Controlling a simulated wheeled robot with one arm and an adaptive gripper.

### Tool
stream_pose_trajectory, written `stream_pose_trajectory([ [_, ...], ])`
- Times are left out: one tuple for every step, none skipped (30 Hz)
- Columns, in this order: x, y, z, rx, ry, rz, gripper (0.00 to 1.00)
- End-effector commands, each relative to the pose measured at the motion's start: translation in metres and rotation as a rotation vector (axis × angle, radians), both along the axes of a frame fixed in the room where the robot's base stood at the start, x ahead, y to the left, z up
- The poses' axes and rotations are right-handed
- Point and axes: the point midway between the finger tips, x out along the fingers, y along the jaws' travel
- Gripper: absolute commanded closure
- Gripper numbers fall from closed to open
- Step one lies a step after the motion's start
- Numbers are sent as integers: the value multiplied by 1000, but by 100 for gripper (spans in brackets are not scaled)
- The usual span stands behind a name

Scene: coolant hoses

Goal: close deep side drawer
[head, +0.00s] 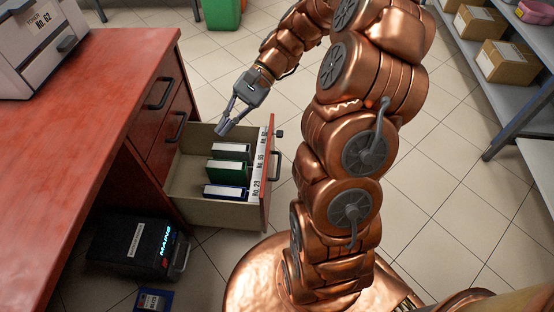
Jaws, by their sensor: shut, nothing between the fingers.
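The deep side drawer (188,193) is pulled out to the right from the red desk, below two shut drawers. Its red front panel (271,172) carries a dark bar handle (275,165) on its outer face. Several upright books or binders stand inside, including a green one (229,172). White labels with numbers run along the top of the front. My gripper (223,130) hangs above the back part of the open drawer, inside of the front panel. Its fingers are together and hold nothing. I cannot tell whether the fingertips touch anything.
The red desk (95,95) fills the left, with a white printer (45,45) on top. A black case (135,245) stands on the floor under the desk. A green bin (222,13) stands at the back. Shelves with cardboard boxes (506,62) line the right.

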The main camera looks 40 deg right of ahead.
Motion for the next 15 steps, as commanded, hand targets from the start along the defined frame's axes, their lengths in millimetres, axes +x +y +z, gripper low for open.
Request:
stream_pose_trajectory([
  [9, -11, -22, 32, 22, -44, 100],
  [14, -17, -30, 51, 33, -71, 100],
  [20, -26, -40, 78, 49, -106, 100],
  [25, -33, -47, 95, 60, -131, 100],
  [29, -40, -55, 112, 70, -158, 100],
  [35, -50, -66, 138, 86, -193, 100],
  [38, -57, -74, 158, 98, -219, 100],
  [42, -65, -82, 177, 109, -245, 100],
  [46, -75, -93, 201, 124, -279, 100],
  [49, -83, -103, 219, 135, -307, 100],
  [52, -93, -112, 235, 144, -335, 100],
  [55, -104, -124, 257, 156, -371, 100],
  [57, -113, -134, 275, 167, -400, 100],
  [58, -122, -144, 293, 179, -427, 100],
  [60, -134, -157, 314, 192, -462, 100],
])
